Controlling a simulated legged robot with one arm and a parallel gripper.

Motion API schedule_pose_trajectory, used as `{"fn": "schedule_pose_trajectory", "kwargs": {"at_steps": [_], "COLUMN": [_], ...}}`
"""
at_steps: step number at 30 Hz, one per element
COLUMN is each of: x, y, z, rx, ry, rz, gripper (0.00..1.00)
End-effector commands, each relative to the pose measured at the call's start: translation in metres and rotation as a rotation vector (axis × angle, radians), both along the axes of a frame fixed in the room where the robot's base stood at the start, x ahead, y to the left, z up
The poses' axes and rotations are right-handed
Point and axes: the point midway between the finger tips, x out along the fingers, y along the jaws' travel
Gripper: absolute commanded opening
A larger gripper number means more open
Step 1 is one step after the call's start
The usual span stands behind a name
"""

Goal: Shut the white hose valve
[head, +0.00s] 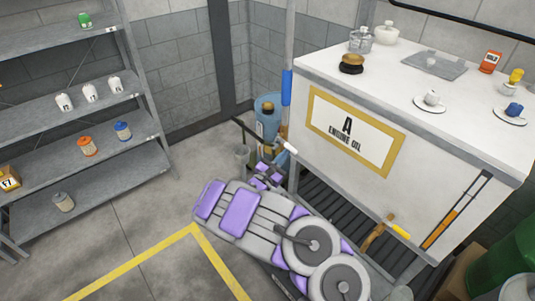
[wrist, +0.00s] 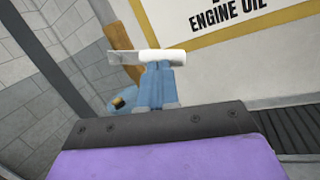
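The white hose valve handle (wrist: 160,57) lies roughly level across a blue valve body (wrist: 162,86) in the wrist view, just beyond my gripper's front edge. In the head view the white handle (head: 287,146) shows beside the left corner of the engine oil cabinet. My gripper (head: 270,176) is low and close to it there. In the wrist view a purple and dark bolted part of my gripper fills the bottom and hides the lower valve body. Its other jaw does not show, so I cannot tell its opening or any contact.
The white engine oil cabinet (head: 420,160) stands right of the valve. A yellow-handled valve (head: 400,231) is at its lower front. A blue drum (head: 267,103) stands behind. Grey shelves (head: 60,107) line the left.

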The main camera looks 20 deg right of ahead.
Motion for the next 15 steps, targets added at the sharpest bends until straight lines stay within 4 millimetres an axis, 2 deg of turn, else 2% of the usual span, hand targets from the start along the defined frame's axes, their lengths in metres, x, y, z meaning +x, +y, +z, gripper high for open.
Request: {"fn": "schedule_pose_trajectory", "kwargs": {"at_steps": [8, 15], "x": [-0.0025, -0.0024], "y": [-0.0037, -0.0025], "z": [0.0070, 0.0050], "rx": [-0.071, -0.065], "ry": [0.089, 0.086], "rz": [-0.003, -0.002], "gripper": [0.00, 0.00]}}
